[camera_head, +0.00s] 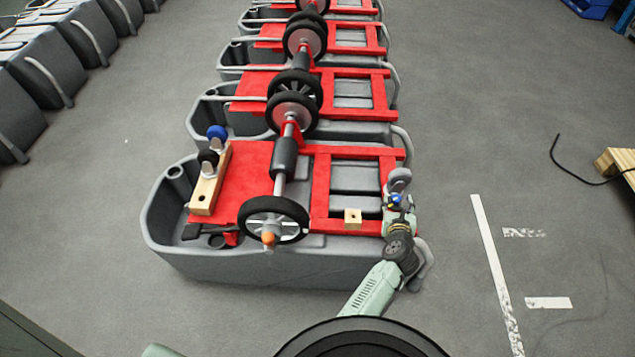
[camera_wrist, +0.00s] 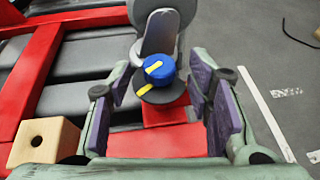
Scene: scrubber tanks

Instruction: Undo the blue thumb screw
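The blue thumb screw (camera_wrist: 160,69) is a round blue knob with a yellow mark on top. It sits on a black round base that has its own yellow mark, in front of a grey bracket (camera_wrist: 160,33). The two yellow marks point in roughly similar directions. In the head view the blue screw (camera_head: 394,199) is at the right end of the nearest tank's red frame. My gripper (camera_wrist: 160,82) is open, with one purple-padded finger on each side of the screw. Neither finger visibly touches it. In the head view my gripper (camera_head: 398,213) partly hides the area.
A small wooden block with a hole (camera_head: 352,218) lies left of my gripper. A longer wooden rack (camera_head: 203,195) at the left holds a blue ball knob (camera_head: 217,131) and a black one (camera_head: 208,155). Wheels and an axle cross the tank. Open floor lies to the right.

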